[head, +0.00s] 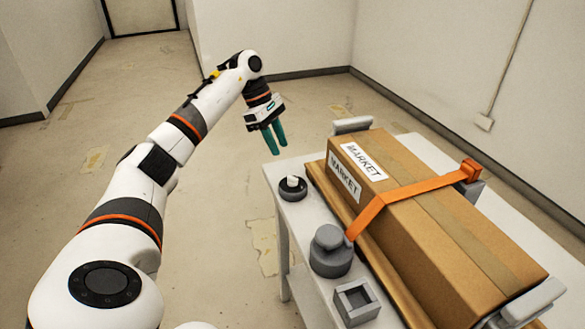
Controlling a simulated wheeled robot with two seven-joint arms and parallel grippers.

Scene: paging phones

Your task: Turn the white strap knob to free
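My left gripper (277,149) has teal fingers and hangs above and behind the knob, beyond the table's left edge. Its fingers point down with a narrow gap between them, and it holds nothing. It does not touch the knob. The orange strap (410,190) runs over a cardboard box (450,235) marked MARKET. Which way the knob is turned is too small to tell. My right gripper is not in view.
The box lies on a white table (290,215). A larger grey round knob (330,255) and a square grey socket (356,301) stand in front of the white knob. Grey brackets (352,125) stand at the box ends. Floor left of the table is clear.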

